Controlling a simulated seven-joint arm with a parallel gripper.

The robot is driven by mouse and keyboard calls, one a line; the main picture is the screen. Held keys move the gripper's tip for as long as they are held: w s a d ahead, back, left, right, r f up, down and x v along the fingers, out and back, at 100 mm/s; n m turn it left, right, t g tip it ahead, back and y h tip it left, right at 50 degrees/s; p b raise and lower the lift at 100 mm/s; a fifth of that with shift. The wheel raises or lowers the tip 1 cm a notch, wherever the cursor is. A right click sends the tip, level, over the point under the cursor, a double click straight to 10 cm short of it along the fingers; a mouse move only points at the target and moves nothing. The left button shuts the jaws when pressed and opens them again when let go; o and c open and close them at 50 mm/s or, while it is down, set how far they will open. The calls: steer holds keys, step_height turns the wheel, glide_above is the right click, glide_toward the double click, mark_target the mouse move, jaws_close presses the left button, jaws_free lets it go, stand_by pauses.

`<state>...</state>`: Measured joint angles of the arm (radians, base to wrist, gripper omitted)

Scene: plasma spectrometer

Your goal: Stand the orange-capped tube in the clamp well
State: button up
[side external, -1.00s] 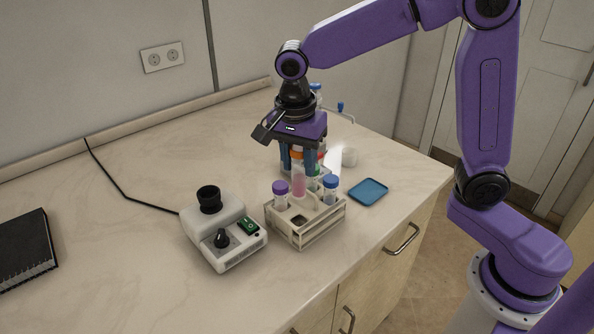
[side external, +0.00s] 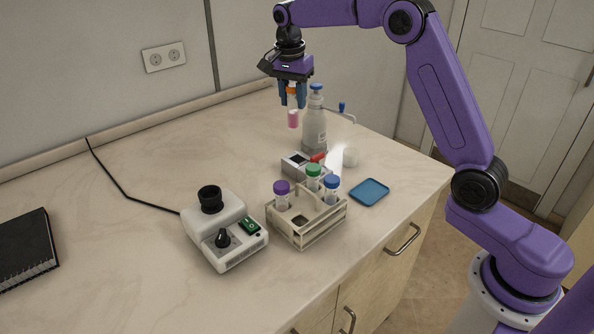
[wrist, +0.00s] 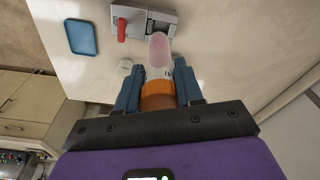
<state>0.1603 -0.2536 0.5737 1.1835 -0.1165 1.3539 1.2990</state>
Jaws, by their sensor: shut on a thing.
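My gripper (side external: 292,93) is shut on the orange-capped tube (side external: 293,118) and holds it upright in the air, above the back of the bench. In the wrist view the tube (wrist: 159,55) shows its pink lower part, with its orange cap (wrist: 158,95) between the blue fingers (wrist: 159,88). The clamp (side external: 295,165) is a grey block with a red lever (side external: 318,157), standing on the bench behind the rack. In the wrist view the clamp (wrist: 142,22) lies beyond the tube's end, its red lever at left. The tube partly hides the clamp's right part there.
A rack (side external: 308,228) holds purple-, green- and blue-capped tubes in front of the clamp. A wash bottle (side external: 314,128) stands close behind the clamp. A blue tray (side external: 369,192), a white round item (side external: 350,157) and a white device (side external: 224,232) stand around.

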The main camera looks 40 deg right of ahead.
steer(key=w+d, duration=0.1)
steer(key=d, duration=0.2)
glide_above(290, 166)
steer(key=d, duration=0.3)
steer(key=f, duration=1.5)
steer(key=shift+w+d+f, duration=0.15)
steer(key=shift+w+d, duration=0.05)
steer(key=shift+w, duration=0.2)
steer(key=o, duration=1)
steer(key=shift+f, duration=0.15)
steer(key=shift+o, duration=0.2)
